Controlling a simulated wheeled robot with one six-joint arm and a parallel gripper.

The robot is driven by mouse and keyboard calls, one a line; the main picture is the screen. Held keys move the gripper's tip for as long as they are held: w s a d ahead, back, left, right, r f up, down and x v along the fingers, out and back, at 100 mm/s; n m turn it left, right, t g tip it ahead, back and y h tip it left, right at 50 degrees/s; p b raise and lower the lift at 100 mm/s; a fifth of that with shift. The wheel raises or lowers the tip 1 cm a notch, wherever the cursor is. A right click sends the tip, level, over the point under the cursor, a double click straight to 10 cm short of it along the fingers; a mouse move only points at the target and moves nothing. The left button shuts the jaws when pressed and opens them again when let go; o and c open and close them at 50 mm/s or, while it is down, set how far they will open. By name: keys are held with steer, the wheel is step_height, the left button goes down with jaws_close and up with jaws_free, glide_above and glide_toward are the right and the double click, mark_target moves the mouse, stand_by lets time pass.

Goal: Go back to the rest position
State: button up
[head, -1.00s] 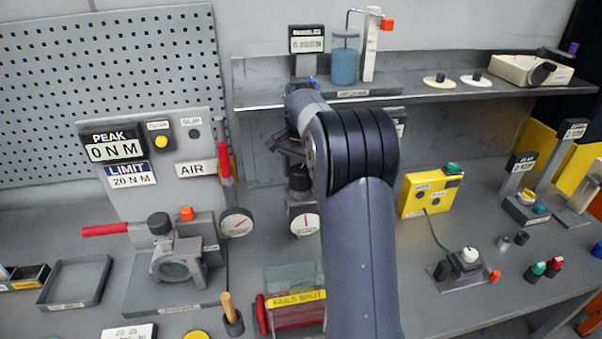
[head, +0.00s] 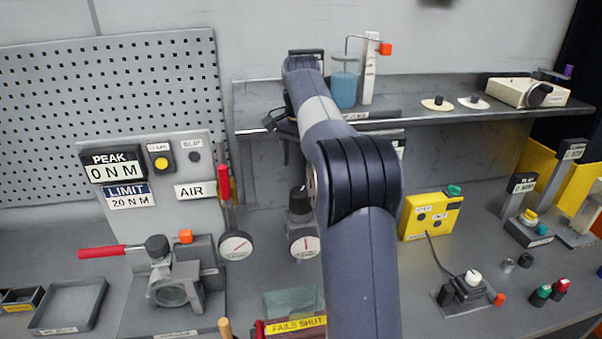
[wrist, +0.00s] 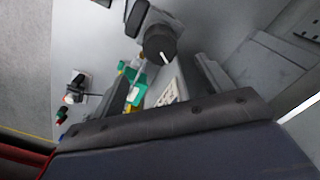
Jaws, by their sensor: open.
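My arm reaches up the middle of the head view. My gripper (head: 275,120) is small and dark there, in front of the shelf's left end, and its fingertips are hard to make out. In the wrist view my gripper (wrist: 160,85) shows two dark fingers spread apart with nothing held between them. Beyond them is a dark round knob with a white mark (wrist: 160,45).
The shelf (head: 440,112) carries a blue jar (head: 344,88) close to my wrist. Below stand two dial gauges, one being the left gauge (head: 236,246), a red-handled clamp (head: 165,280) and a yellow box (head: 430,215). A pegboard (head: 150,90) stands at left. The space above the shelf's right half is open.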

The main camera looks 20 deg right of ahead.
mark_target(301, 191)
steer(key=shift+r, duration=0.2)
step_height(301, 191, down, 11)
steer(key=shift+r+p, duration=0.1)
steer(key=shift+p, duration=0.3)
stand_by(0.3)
stand_by(0.4)
